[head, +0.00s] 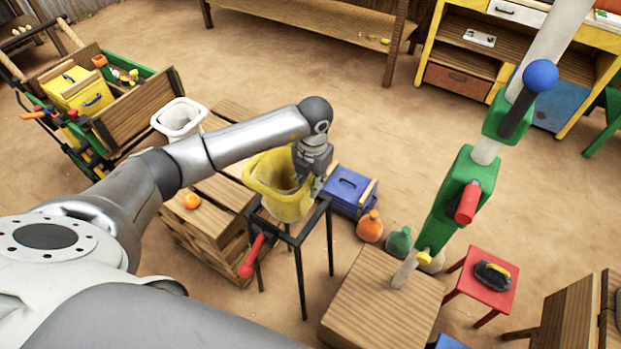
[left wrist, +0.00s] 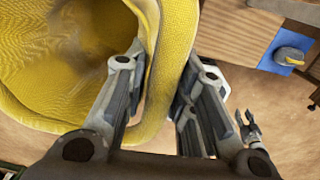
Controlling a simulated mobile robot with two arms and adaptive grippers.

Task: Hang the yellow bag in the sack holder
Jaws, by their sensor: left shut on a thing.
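The yellow bag (head: 281,184) hangs upright with its mouth open, gripped at its right rim by my left gripper (head: 311,183). In the left wrist view the bag's rim (left wrist: 172,60) passes between the two fingers of the gripper (left wrist: 160,105), which are shut on it. The sack holder (head: 301,239) is a dark metal frame on legs with a red handle (head: 252,258). The bag is at the top of the frame, its lower part at or just above the top bars; I cannot tell whether it is inside them.
A wooden crate stack (head: 205,220) with an orange fruit (head: 191,201) and a white bin (head: 179,117) stand left of the holder. A blue box (head: 349,191) stands close behind it. A wooden block with a green post (head: 447,205) stands to the right.

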